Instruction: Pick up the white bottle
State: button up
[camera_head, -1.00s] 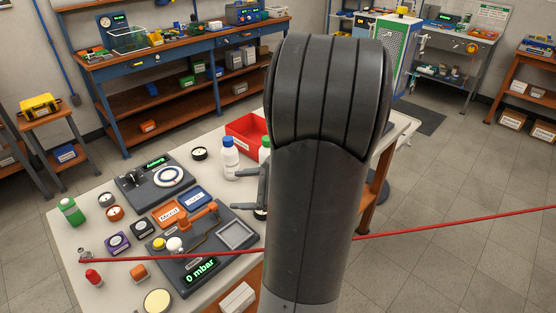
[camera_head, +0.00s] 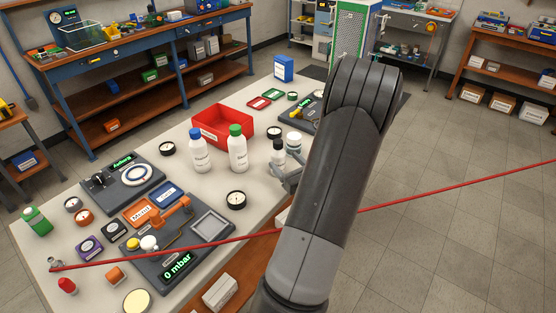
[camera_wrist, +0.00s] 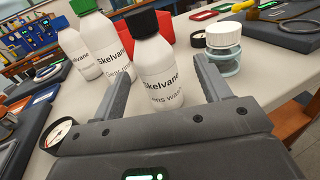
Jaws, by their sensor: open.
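Several white bottles stand on the bench: one with a blue cap (camera_head: 197,154), one with a green cap (camera_head: 238,152), and one with a black cap (camera_head: 278,157). In the wrist view, the black-capped bottle (camera_wrist: 158,75) stands upright between the two fingers of my gripper (camera_wrist: 166,66). The fingers are open, with gaps visible beside the bottle. The green-capped bottle (camera_wrist: 97,42) is left of it and farther back. In the head view my gripper (camera_head: 288,176) is low beside the black-capped bottle, and my arm hides part of that area.
A small jar with a white lid (camera_wrist: 223,48) stands just right of the right finger. A red bin (camera_head: 222,124) is behind the bottles. A round gauge (camera_head: 236,200) lies in front of them, left of my gripper. A red line (camera_head: 200,243) crosses the head view.

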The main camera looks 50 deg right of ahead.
aim_at(275, 152)
jog(key=shift+x, duration=3.05)
jog(key=shift+w+a+r, duration=0.1)
jog(key=shift+a+r, duration=0.05)
jog(key=shift+a, duration=0.1)
jog(key=shift+c, duration=0.4)
jog(key=c, duration=1.1)
